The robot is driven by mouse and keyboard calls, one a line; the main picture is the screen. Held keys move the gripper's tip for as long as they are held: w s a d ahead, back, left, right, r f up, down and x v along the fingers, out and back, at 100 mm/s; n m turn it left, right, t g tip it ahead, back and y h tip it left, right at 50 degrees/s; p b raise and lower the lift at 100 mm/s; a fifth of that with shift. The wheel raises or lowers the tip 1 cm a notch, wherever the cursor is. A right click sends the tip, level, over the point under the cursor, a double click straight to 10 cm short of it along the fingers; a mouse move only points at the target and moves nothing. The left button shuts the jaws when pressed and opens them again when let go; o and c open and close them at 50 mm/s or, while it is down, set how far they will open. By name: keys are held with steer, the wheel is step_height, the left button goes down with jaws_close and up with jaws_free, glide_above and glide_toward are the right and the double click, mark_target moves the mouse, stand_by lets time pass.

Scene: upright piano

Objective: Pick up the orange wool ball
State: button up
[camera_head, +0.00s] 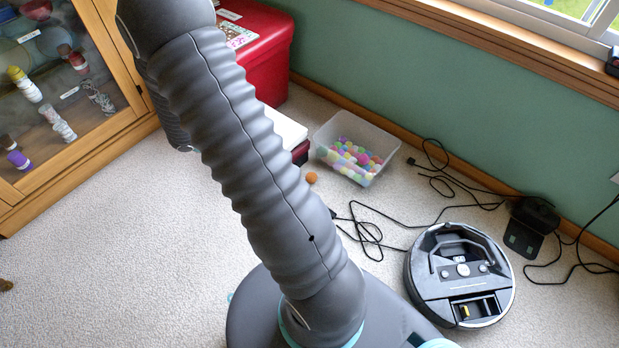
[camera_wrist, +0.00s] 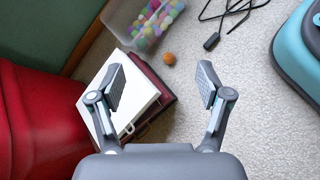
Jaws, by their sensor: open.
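The orange wool ball (camera_head: 311,178) is small and lies on the pale carpet, just in front of a clear plastic bin. It also shows in the wrist view (camera_wrist: 169,58), beyond the fingertips and roughly between them. My gripper (camera_wrist: 161,85) is open and empty, with its two fingers spread apart. The ball is clear of the fingers; nothing touches it from my side. In the head view my grey arm crosses the picture, and my gripper cannot be seen there.
The clear bin (camera_head: 352,152) holds several coloured balls. Black cables (camera_head: 372,222) lie right of the ball. A robot vacuum (camera_head: 459,270) sits further right. A white and dark red box-like thing (camera_wrist: 128,100) lies beside the left finger, near a red chest (camera_head: 268,68).

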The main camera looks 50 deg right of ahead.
step_height(320, 180, down, 11)
steer(key=d+n+h, duration=0.2)
steer(key=d+n, duration=0.1)
steer(key=n+t+h+b, duration=0.2)
steer(key=n+t, duration=0.1)
steer(key=n, duration=0.3)
glide_toward(308, 179)
steer(key=v, duration=0.2)
steer(key=shift+a+f, duration=0.1)
steer(key=shift+a, duration=0.3)
steer(key=shift+d+f+n, duration=0.2)
steer(key=shift+d+n, duration=0.1)
steer(key=b+x, duration=0.1)
steer(key=x, duration=0.5)
steer(key=shift+s+d+f, duration=0.1)
steer(key=shift+d+f, duration=0.1)
steer(key=shift+d, duration=0.05)
steer(key=shift+r+b+x, duration=0.15)
steer(key=shift+b+x, duration=0.05)
steer(key=shift+x, duration=1.45)
steer(key=shift+r+b+x, duration=0.15)
steer(key=shift+x, duration=1.45)
steer(key=shift+d, duration=0.1)
steer(key=c, duration=0.9)
